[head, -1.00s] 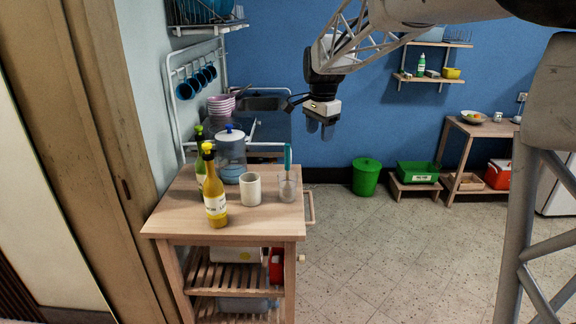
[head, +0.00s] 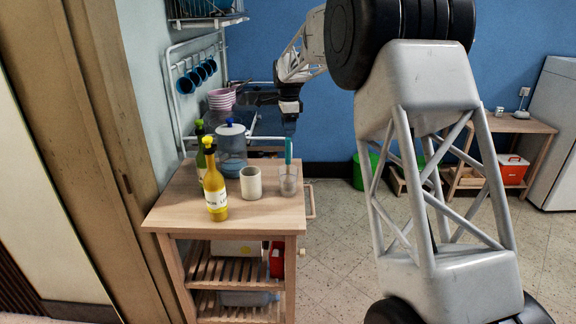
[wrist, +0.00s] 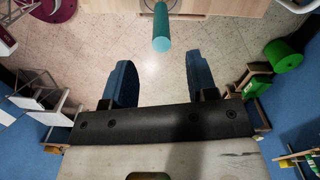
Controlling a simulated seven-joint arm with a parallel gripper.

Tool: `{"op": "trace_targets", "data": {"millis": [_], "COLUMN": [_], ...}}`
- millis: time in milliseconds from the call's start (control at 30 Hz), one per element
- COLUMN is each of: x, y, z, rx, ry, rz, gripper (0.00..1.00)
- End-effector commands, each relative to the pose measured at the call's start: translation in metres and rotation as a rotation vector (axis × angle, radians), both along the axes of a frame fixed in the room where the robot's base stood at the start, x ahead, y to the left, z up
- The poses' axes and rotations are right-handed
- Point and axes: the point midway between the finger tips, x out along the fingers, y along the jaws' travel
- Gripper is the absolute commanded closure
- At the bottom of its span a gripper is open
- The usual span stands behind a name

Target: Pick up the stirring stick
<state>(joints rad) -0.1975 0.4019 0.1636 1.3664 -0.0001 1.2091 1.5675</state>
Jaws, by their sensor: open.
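The stirring stick (head: 288,151) is teal and stands upright in a clear glass (head: 288,182) near the right edge of the wooden cart top (head: 262,217). In the wrist view the stick (wrist: 161,28) shows end-on at the top middle, ahead of the fingertips and roughly in line with the gap between them. My gripper (head: 289,124) is above and behind the glass in the head view, close to the stick's upper end in the picture. In the wrist view my gripper (wrist: 161,72) has two blue fingers spread wide with nothing between them.
A white mug (head: 251,184) stands left of the glass. A yellow bottle (head: 215,193), a green bottle (head: 202,158) and a blue-lidded jar (head: 231,150) stand further left. A drying rack (head: 222,80) is on the wall.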

Motion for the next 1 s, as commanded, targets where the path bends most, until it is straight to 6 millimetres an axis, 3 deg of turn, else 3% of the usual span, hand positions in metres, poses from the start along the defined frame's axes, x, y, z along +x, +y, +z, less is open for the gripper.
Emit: {"op": "trace_targets", "data": {"millis": [367, 700, 1000], "x": [0.002, 0.001, 0.001], "y": [0.001, 0.001, 0.001], "z": [-0.002, -0.024, -0.027], "rx": [0.000, 0.000, 0.000], "ry": [0.001, 0.001, 0.001], "rz": [-0.004, -0.004, -0.004], "gripper": [0.47, 0.47, 0.47]}}
